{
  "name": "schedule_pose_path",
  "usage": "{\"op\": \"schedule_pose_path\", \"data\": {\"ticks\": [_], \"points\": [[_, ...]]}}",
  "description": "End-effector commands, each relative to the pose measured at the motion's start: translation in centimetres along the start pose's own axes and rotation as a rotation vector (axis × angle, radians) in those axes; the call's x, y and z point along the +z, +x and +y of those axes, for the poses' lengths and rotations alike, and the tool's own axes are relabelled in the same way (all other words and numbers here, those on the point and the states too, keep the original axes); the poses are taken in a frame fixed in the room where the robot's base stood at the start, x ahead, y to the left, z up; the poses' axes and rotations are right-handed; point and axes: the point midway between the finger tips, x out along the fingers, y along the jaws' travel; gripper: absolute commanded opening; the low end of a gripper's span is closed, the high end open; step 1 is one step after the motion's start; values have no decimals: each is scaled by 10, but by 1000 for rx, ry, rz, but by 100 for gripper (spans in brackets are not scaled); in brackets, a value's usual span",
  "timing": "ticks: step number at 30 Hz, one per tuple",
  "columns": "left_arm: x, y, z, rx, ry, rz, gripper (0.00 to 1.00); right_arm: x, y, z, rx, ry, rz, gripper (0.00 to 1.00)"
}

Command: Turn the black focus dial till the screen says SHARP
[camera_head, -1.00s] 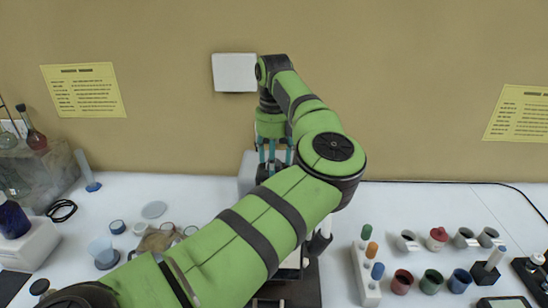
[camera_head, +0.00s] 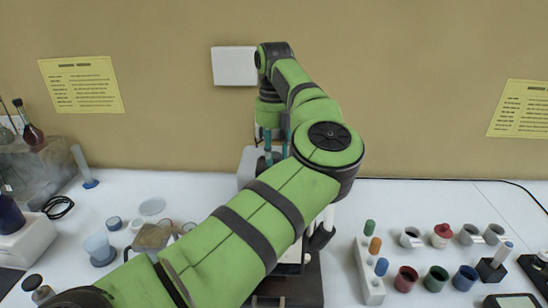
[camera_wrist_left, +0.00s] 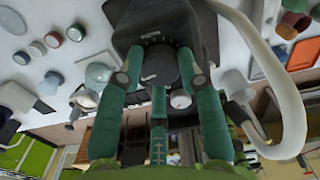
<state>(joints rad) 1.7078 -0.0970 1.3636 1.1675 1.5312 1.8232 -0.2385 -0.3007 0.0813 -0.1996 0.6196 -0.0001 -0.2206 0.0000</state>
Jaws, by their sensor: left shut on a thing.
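The black focus dial (camera_wrist_left: 160,65) is a round ridged knob on the dark housing (camera_wrist_left: 155,22) of an instrument, with pale marks beside it. My left gripper (camera_wrist_left: 160,75) is shut on the dial, its teal fingers around the rim. In the head view, the left gripper (camera_head: 274,146) points down behind my green arm, which hides the dial and most of the instrument (camera_head: 284,292). No screen text is readable in either view. My right gripper is not in view.
To the right stand a rack of coloured-capped tubes (camera_head: 372,276) and several coloured cups (camera_head: 436,278). To the left are a blue-based funnel-like cup (camera_head: 100,249) and small dishes. A white box (camera_head: 233,66) hangs on the wall. A white curved tube (camera_wrist_left: 285,95) runs beside the gripper.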

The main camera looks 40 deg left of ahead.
Motion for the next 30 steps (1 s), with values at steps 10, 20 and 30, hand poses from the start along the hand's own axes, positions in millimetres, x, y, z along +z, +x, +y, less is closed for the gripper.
{"op": "schedule_pose_path", "data": {"ticks": [10, 20, 30], "points": [[-2, 7, 0, -1, 330, 13, 4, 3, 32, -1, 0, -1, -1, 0], [-2, 8, 1, -3, 640, 16, 4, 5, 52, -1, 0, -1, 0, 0], [-2, 7, 1, -5, 903, 17, 4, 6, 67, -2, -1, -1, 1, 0]]}}
